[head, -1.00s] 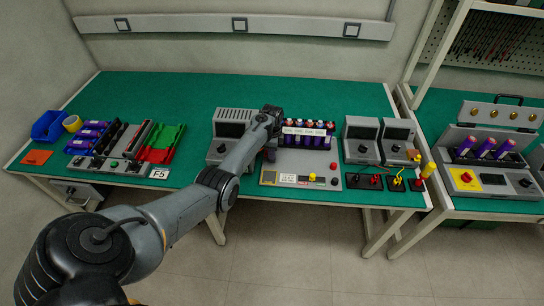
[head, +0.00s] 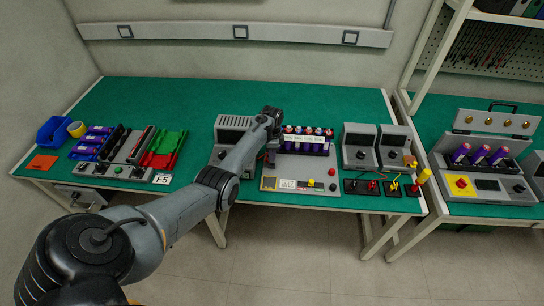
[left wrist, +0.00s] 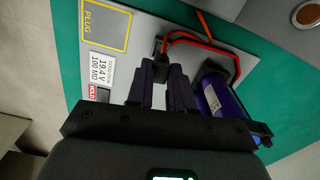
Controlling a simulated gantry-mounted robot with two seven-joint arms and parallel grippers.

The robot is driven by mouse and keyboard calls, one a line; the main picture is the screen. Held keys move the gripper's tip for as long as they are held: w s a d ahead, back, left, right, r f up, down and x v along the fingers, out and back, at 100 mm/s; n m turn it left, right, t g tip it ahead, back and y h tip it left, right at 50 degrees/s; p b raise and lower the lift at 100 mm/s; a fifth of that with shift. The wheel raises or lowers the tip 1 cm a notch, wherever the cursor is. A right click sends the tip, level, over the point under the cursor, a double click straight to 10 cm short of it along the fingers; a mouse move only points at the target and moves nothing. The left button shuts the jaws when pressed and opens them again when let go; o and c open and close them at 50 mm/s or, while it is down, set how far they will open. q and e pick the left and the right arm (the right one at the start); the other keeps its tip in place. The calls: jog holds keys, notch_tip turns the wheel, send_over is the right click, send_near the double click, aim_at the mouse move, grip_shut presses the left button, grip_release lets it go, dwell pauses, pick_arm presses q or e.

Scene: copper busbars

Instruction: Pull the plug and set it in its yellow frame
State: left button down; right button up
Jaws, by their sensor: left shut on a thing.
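My left gripper (left wrist: 166,85) is shut on the black plug (left wrist: 159,47) in the left wrist view. A red cable runs from the plug in a loop to the right. I cannot tell whether the plug is seated or clear of the panel. The yellow frame (left wrist: 106,29), marked PLUG, is an outline on the grey panel to the upper left of the plug; nothing lies inside its visible part. In the head view my left gripper (head: 269,152) is over the left part of the grey tester (head: 300,170), and my arm hides the plug. My right gripper is not in view.
A purple battery cell (left wrist: 216,95) lies close right of the fingers. Grey units (head: 358,148) stand to the right. The green table (head: 190,100) is clear behind.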

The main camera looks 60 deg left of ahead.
pick_arm(q)
jog(key=shift+w+a+r+n, duration=0.15)
jog(key=shift+r+n, duration=0.25)
jog(key=shift+n, duration=0.4)
jog(key=r+n, duration=0.1)
jog(key=n, duration=0.1)
jog(key=w+r+n+p, duration=0.1)
jog(key=shift+n, duration=0.4)
jog(key=s+d+n+p, duration=0.1)
jog(key=s+d+p, duration=0.1)
jog(key=s+d+f+n+p, duration=0.1)
jog(key=s+d+n+p, duration=0.1)
jog(key=s+d+f+n+p, duration=0.1)
jog(key=s+d+n+p, duration=0.1)
jog(key=d+p, duration=0.1)
jog(key=shift+s+f, duration=0.25)
jog(key=shift+s, duration=0.15)
notch_tip(320, 180, down, 4)
jog(key=b, duration=0.4)
jog(key=shift+r, duration=0.25)
jog(key=shift+r+p, duration=0.3)
jog(key=shift+w+r, duration=0.1)
